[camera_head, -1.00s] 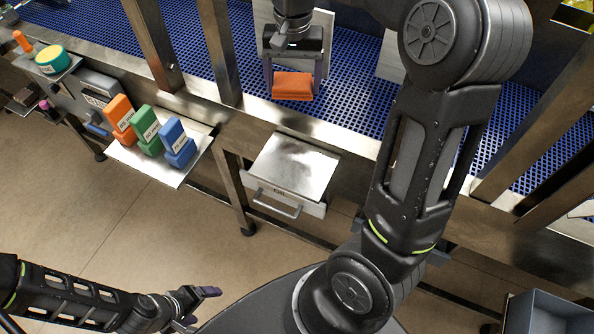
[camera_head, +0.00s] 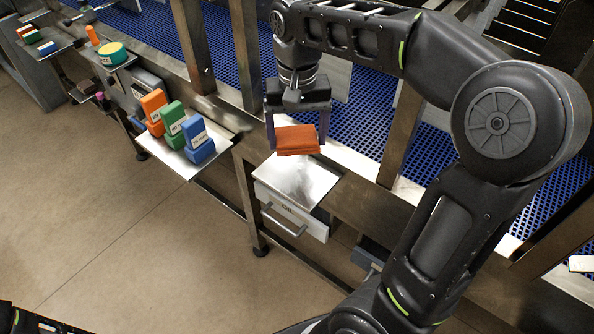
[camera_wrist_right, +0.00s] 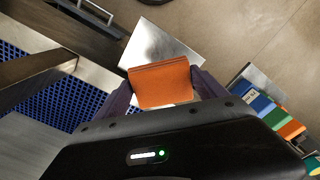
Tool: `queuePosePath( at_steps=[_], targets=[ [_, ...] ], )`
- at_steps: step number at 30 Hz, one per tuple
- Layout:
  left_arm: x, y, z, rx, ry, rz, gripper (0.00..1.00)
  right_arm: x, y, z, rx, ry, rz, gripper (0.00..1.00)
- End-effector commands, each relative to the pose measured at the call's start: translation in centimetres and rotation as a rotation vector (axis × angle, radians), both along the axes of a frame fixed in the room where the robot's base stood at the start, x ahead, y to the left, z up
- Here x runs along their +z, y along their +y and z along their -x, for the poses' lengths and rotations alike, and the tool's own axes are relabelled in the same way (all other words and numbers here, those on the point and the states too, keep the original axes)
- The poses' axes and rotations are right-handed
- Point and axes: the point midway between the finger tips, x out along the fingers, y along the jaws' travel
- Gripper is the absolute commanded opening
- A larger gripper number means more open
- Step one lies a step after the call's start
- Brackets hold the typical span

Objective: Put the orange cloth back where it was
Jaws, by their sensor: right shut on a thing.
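The orange cloth (camera_head: 296,141) is a folded block between the fingers of my right gripper (camera_head: 297,132). The gripper is shut on it, and in the head view both show over the back part of a bare metal shelf (camera_head: 297,182) above a drawer. The cloth (camera_wrist_right: 160,84) also shows in the right wrist view between the two purple fingers, with the shelf (camera_wrist_right: 158,45) beyond it. The cloth seems held above the shelf; the exact gap is hard to tell. My left gripper is out of view; only a bit of the left arm shows at the lower left.
A tray (camera_head: 172,152) left of the shelf carries orange, green and blue blocks (camera_head: 197,141). Metal posts (camera_head: 247,55) stand before the blue conveyor mesh (camera_head: 345,125). A green-yellow round tub (camera_head: 112,54) is further left. The floor in front is clear.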

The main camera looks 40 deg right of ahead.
Motion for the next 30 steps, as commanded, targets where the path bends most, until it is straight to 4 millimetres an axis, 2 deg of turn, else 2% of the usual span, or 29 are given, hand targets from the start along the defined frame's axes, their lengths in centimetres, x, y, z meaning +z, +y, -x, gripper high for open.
queuePosePath(
  at_steps=[9,20,30],
  targets=[
    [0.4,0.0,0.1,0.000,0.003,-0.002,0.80,-5.1,0.0,0.1,-0.001,0.004,0.000,0.41],
    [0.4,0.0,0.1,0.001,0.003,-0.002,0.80,-5.7,0.0,0.0,-0.001,0.001,0.000,0.41],
    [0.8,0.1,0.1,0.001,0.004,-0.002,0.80,-9.3,0.0,0.0,-0.001,0.002,-0.001,0.41]
  ],
)
